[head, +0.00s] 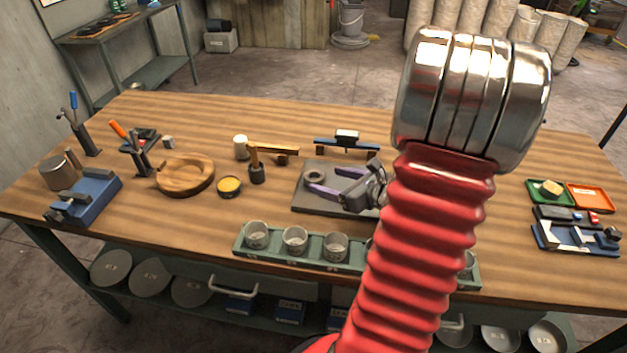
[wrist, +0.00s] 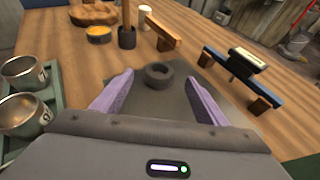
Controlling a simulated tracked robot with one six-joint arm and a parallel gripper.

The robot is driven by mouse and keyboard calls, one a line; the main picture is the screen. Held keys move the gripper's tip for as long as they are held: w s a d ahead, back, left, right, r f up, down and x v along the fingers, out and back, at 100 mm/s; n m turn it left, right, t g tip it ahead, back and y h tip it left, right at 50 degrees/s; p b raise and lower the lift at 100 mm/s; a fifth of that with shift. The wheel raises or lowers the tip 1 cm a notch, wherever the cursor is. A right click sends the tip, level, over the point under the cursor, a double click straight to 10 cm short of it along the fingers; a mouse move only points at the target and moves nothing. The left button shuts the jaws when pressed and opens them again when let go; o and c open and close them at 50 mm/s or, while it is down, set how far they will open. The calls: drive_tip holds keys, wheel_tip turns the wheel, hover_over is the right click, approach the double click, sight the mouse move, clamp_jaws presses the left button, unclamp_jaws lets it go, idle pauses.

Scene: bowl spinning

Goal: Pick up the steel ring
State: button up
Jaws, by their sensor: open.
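The steel ring (head: 314,176) is a small dark grey ring lying flat on a dark grey mat (head: 308,203) in the middle of the wooden table. In the wrist view the ring (wrist: 159,75) lies ahead of my gripper, centred between its two purple fingers. My gripper (head: 332,184) is open and empty. It also shows in the wrist view (wrist: 158,88), with the ring just beyond the fingertips. Whether a finger touches the ring cannot be told. My red arm hides part of the mat and the table to the right.
A green rack (head: 300,258) with several metal cups stands in front of the mat. A blue-topped stand (head: 346,146) is behind it. A wooden bowl (head: 185,176), a yellow tin (head: 229,187) and a dark pot with a wooden handle (head: 256,172) are to the left.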

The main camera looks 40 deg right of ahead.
sight(312, 176)
drive_tip(key=shift+x, duration=2.6)
drive_tip(key=shift+a+f, duration=0.1)
drive_tip(key=shift+f, duration=0.05)
drive_tip(key=shift+c, duration=0.4)
drive_tip(key=c, duration=1.3)
drive_tip(key=shift+r, duration=5.05)
drive_tip(key=shift+s, duration=0.2)
